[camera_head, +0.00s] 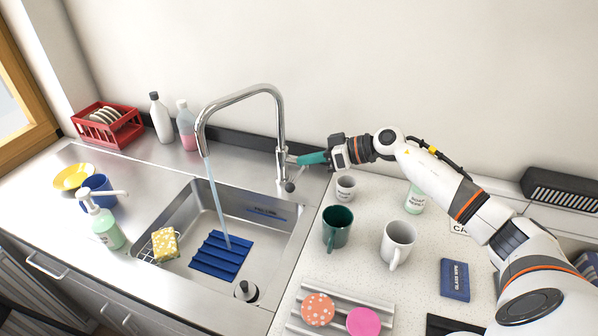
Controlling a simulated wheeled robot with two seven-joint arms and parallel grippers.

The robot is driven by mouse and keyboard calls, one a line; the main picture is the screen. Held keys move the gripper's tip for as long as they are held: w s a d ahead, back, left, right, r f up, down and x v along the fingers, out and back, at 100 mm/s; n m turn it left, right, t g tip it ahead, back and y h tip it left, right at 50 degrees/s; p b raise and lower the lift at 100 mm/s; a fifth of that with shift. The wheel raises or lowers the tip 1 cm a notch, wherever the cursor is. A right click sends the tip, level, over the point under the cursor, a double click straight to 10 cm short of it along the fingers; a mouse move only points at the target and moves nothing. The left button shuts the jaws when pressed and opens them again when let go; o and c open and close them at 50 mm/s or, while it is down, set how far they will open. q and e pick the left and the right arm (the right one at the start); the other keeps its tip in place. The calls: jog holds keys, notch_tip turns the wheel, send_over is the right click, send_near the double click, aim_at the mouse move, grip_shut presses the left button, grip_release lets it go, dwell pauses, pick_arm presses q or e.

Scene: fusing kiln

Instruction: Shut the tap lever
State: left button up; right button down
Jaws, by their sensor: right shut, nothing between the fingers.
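The chrome tap (281,125) stands behind the sink and arches to the left. A stream of water (214,195) runs from its spout into the basin. The small tap lever (291,184) is low on the right side of the tap's body. My right gripper (303,159) comes in from the right, with its teal fingers shut and empty. Its tips are beside the tap's body, just above the lever; I cannot tell whether they touch it. My left gripper is not in view.
The steel sink (182,207) holds a blue ribbed mat (221,255). A grey cup (345,187), a green mug (337,228) and a white mug (397,243) stand on the counter below my right arm. Bottles (160,117) and a red dish rack (108,126) stand at the back left.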

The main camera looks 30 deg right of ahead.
aim_at(294, 187)
jog(key=f, duration=0.1)
jog(key=a+f, duration=0.1)
jog(key=f, duration=0.1)
jog(key=a+f+p, duration=0.1)
jog(key=shift+w+a+f, duration=0.25)
jog(key=shift+w+f, duration=0.05)
jog(key=shift+f, duration=0.1)
jog(key=f+p, duration=0.1)
jog(key=n+p, duration=0.1)
jog(key=f+p, duration=0.1)
jog(key=shift+s+a+f+n+t+h, duration=0.3)
jog(key=shift+s+a+h, duration=0.05)
jog(key=shift+h, duration=0.05)
